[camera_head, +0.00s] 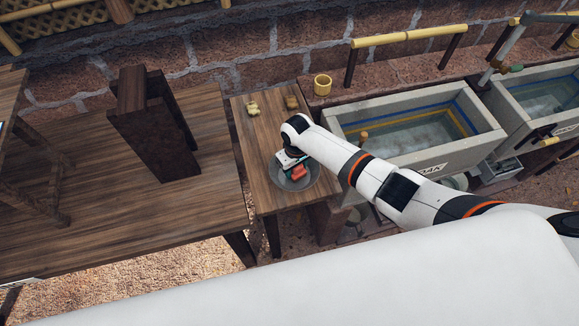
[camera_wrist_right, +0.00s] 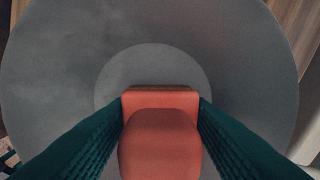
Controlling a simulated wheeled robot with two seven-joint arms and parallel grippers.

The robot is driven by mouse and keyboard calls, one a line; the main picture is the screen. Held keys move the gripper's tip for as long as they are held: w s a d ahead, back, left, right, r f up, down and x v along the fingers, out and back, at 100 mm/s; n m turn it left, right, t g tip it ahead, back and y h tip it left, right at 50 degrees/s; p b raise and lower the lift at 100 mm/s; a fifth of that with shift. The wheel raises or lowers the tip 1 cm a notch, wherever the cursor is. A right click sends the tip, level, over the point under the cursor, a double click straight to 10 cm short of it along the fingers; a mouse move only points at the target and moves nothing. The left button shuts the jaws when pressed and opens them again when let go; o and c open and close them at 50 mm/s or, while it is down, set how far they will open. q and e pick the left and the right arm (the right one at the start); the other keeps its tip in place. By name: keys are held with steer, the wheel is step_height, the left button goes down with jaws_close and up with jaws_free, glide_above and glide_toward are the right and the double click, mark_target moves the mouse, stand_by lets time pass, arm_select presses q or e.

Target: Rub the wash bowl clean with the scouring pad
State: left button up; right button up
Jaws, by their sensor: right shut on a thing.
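The wash bowl (camera_head: 310,181) is a round grey bowl on the small wooden table in the head view. In the right wrist view the grey bowl (camera_wrist_right: 240,60) fills most of the picture, with a paler round area in its middle. My right gripper (camera_head: 292,166) is over the bowl. In the right wrist view its dark green fingers (camera_wrist_right: 160,115) are shut on the reddish-orange scouring pad (camera_wrist_right: 160,150), one on each side. The pad (camera_head: 299,172) is within the bowl's outline; I cannot tell whether it touches the bowl. My left gripper is not in view.
The small wooden table (camera_head: 258,150) also bears a yellowish item (camera_head: 253,108) and a brown item (camera_head: 291,102) at its back. Water-filled troughs (camera_head: 488,133) stand to the right, with a yellow cup (camera_head: 322,84) nearby. A larger wooden table (camera_head: 75,235) with a dark wooden stand (camera_head: 150,130) is at left.

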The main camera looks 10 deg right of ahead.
steer(key=shift+d, duration=0.7)
steer(key=shift+a, duration=0.15)
steer(key=shift+a+f, duration=0.1)
steer(key=shift+a, duration=1.7)
steer(key=shift+s, duration=0.1)
steer(key=shift+s, duration=0.1)
